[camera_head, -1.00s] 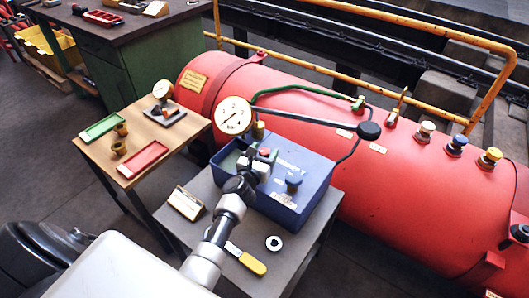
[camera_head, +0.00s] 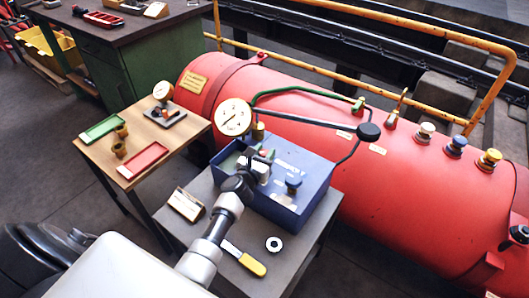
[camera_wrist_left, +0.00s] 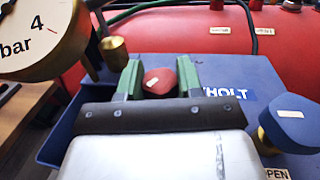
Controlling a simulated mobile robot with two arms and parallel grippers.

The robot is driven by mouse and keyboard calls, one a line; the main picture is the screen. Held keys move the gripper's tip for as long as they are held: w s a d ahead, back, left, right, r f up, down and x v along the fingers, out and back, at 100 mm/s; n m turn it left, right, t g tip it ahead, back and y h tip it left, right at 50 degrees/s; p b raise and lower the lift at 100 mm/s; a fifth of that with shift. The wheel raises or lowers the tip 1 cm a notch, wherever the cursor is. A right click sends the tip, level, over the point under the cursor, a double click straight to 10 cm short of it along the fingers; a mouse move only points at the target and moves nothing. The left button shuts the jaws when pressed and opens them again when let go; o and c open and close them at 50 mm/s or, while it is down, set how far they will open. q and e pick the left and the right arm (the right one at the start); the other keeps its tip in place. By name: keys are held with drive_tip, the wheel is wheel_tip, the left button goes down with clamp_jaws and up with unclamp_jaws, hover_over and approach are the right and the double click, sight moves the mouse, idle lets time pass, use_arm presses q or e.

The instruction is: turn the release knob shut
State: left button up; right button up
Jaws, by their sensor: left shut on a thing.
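A red knob (camera_wrist_left: 160,82) stands on the blue pump box (camera_head: 318,180). My left gripper (camera_head: 266,157) reaches over the box from the front. In the left wrist view its two green fingers (camera_wrist_left: 159,78) stand on either side of the red knob, and the gripper is shut on it. The knob's lower part is hidden by the gripper body. A blue knob (camera_head: 293,184) sits on the box to the right, apart from the gripper; a partly cut-off label beside it reads "PEN". My right gripper is not in view.
A white dial gauge (camera_head: 234,117) rises just behind and left of the gripper. A black-knobbed lever (camera_head: 369,132) extends over the box. A red boiler (camera_head: 420,190) lies behind. A yellow-handled tool (camera_head: 250,264) and a ring (camera_head: 273,244) lie on the grey table (camera_head: 300,262).

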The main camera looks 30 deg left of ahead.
use_arm(q)
drive_tip(key=m+h, duration=0.2)
drive_tip(key=h, duration=0.1)
drive_tip(key=shift+a, duration=0.1)
drive_tip(key=m+h, duration=0.1)
drive_tip(key=h, duration=0.2)
drive_tip(key=shift+m+g, duration=0.4)
drive_tip(key=m+h, duration=0.1)
drive_tip(key=g+h+b, duration=0.1)
drive_tip(key=shift+f+m+h, duration=0.2)
drive_tip(key=shift+m+h, duration=0.1)
drive_tip(key=shift+m, duration=0.1)
drive_tip(key=m+g+h+b, duration=0.2)
drive_tip(key=h+b, duration=0.1)
drive_tip(key=shift+m, duration=0.3)
drive_tip(key=shift+r+m+g+h+b, duration=0.1)
drive_tip(key=shift+m+g+h+b, duration=0.75)
drive_tip(key=shift+g+h, duration=0.25)
drive_tip(key=shift+r+m+g+h+b, duration=0.1)
drive_tip(key=shift+m+g+h+b, duration=0.5)
drive_tip(key=shift+g, duration=0.1)
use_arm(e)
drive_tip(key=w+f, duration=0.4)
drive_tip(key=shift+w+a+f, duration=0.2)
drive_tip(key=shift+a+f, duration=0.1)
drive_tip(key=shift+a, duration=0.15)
